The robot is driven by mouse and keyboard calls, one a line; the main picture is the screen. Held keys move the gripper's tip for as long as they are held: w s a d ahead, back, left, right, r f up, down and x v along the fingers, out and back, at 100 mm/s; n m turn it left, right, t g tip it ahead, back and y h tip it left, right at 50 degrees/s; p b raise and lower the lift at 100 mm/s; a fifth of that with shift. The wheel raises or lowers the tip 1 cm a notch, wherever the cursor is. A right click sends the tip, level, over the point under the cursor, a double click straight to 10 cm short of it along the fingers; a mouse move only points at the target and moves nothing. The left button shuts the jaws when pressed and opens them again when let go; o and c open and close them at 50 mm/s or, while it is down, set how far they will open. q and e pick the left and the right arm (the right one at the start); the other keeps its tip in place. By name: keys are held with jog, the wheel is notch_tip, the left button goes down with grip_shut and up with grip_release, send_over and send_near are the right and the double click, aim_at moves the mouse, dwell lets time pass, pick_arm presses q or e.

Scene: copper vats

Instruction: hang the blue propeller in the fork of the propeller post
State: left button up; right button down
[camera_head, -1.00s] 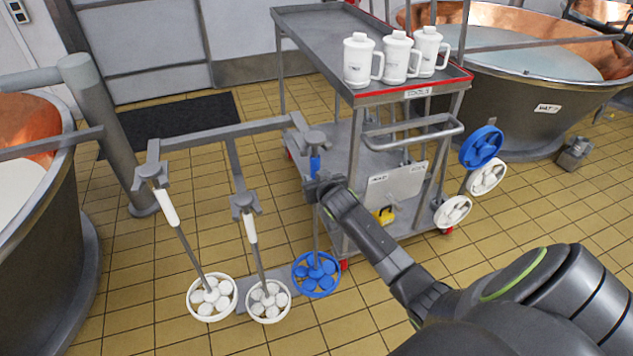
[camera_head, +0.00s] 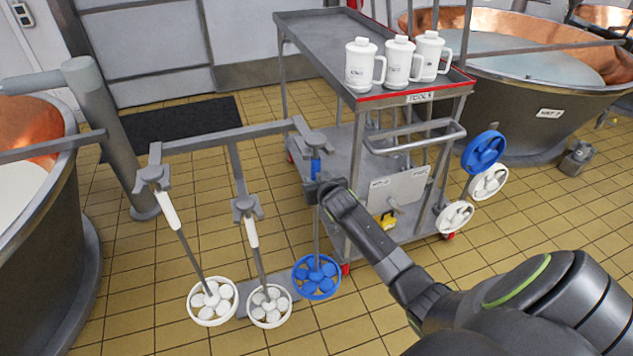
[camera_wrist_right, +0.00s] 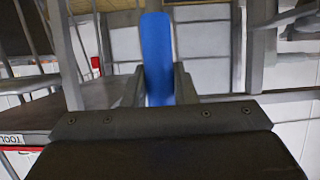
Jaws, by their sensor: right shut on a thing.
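The blue propeller has a blue wheel-like head (camera_head: 316,276) low over the floor, a thin grey shaft and a blue handle (camera_head: 315,167). It hangs about upright, its top at the right-hand fork (camera_head: 317,140) of the grey propeller post (camera_head: 235,162). I cannot tell whether the fork bears its weight. My right gripper (camera_head: 317,189) is shut on the handle just below the fork. In the right wrist view the blue handle (camera_wrist_right: 157,60) stands between the two fingers. My left gripper is not in view.
Two white propellers (camera_head: 212,301) (camera_head: 269,305) hang from the post's other forks. A grey cart (camera_head: 320,50) behind carries white jugs (camera_head: 361,66); another blue propeller (camera_head: 483,152) and white ones hang at its side. Copper vats stand left (camera_head: 30,240) and right (camera_head: 520,100).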

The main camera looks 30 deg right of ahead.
jog(key=shift+w+r, duration=0.15)
jog(key=shift+w, duration=0.2)
jog(key=shift+w+d, duration=0.15)
jog(key=shift+w, duration=0.15)
jog(key=shift+w+d+b, duration=0.2)
jog(key=shift+w+b, duration=0.35)
jog(key=shift+w, duration=0.35)
dwell(0.4)
jog(key=shift+f+b, duration=0.35)
jog(key=shift+f, duration=0.15)
jog(key=shift+w+f+b, duration=0.1)
jog(key=shift+f+b, duration=0.2)
jog(key=shift+f, duration=0.2)
dwell(0.7)
jog(key=c, duration=1.1)
grip_release()
jog(key=shift+f, duration=0.1)
jog(key=v, duration=1.7)
